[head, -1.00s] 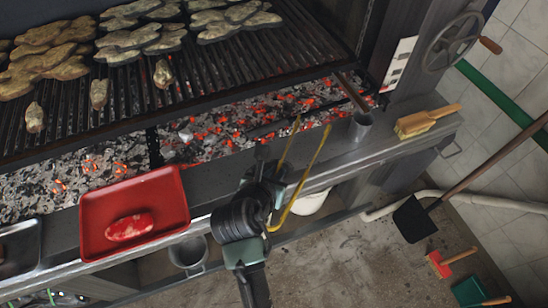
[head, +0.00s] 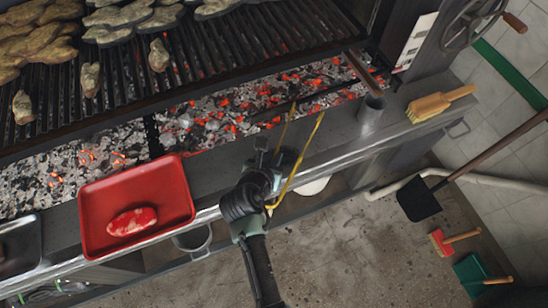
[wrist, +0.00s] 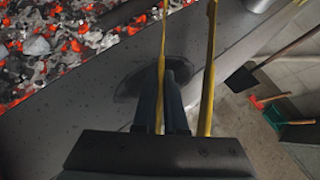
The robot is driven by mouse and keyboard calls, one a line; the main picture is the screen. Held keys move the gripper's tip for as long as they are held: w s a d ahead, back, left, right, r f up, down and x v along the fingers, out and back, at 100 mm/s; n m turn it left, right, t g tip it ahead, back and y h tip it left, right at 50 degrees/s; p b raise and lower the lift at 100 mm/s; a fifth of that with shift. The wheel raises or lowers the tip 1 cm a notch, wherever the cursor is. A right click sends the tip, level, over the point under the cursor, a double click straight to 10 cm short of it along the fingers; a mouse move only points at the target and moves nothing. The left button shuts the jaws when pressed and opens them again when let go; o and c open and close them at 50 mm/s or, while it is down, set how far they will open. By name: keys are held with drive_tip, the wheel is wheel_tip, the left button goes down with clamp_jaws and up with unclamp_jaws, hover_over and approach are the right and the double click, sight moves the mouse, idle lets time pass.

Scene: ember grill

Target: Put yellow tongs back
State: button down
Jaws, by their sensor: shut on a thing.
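The yellow tongs (head: 308,151) are in my gripper (head: 270,155), over the front metal ledge of the grill. Their two long arms spread apart and point toward the coals. In the wrist view, my gripper's dark fingers (wrist: 168,105) are shut on one yellow arm, while the tongs' other arm (wrist: 207,95) runs free to the right. The tongs' far tips are cut off at the top of the wrist view. A grey metal cup (head: 371,108) stands on the ledge right of the tongs, with a rod leaning by it.
A red tray (head: 90,215) holding a piece of meat lies left of my gripper. A wooden brush (head: 440,103) lies at the right. Glowing coals (head: 215,120) and the loaded grate are behind.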

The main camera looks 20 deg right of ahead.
drive_tip(key=shift+f, duration=0.5)
drive_tip(key=shift+f, duration=0.1)
drive_tip(key=shift+f, duration=0.1)
drive_tip(key=c, duration=1)
unclamp_jaws()
